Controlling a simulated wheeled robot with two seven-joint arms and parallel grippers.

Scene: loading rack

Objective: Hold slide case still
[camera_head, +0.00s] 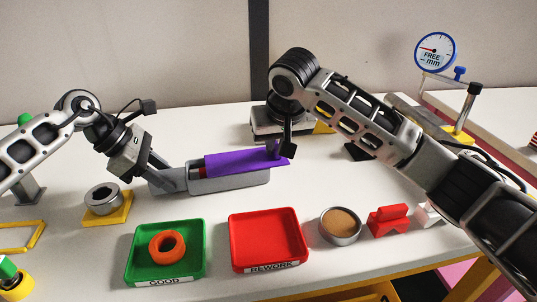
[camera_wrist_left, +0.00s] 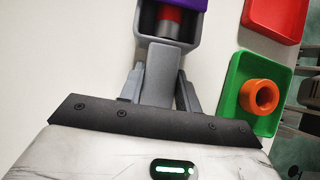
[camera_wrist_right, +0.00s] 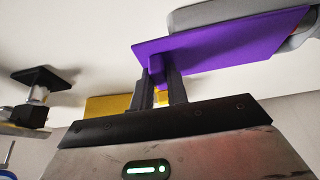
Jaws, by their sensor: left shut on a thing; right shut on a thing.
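The slide case is a grey open-topped box (camera_head: 230,181) with a purple sliding lid (camera_head: 235,163) on the white table. The lid is partly slid to the right, and a red object (camera_wrist_left: 168,22) shows inside at the left end. My left gripper (camera_head: 172,178) is shut on the grey tab at the case's left end, also seen in the left wrist view (camera_wrist_left: 160,85). My right gripper (camera_head: 283,152) is shut on the purple upright tab (camera_wrist_right: 157,68) of the lid at its right end. The lid overhangs the box's right end.
A green tray (camera_head: 135,257) with an orange ring (camera_head: 167,247) and an empty red tray (camera_head: 268,238) stand in front. A round tin (camera_head: 340,227), a red block (camera_head: 388,221) and a metal ring on a yellow base (camera_head: 103,200) are nearby. A dial gauge (camera_head: 435,50) stands at back right.

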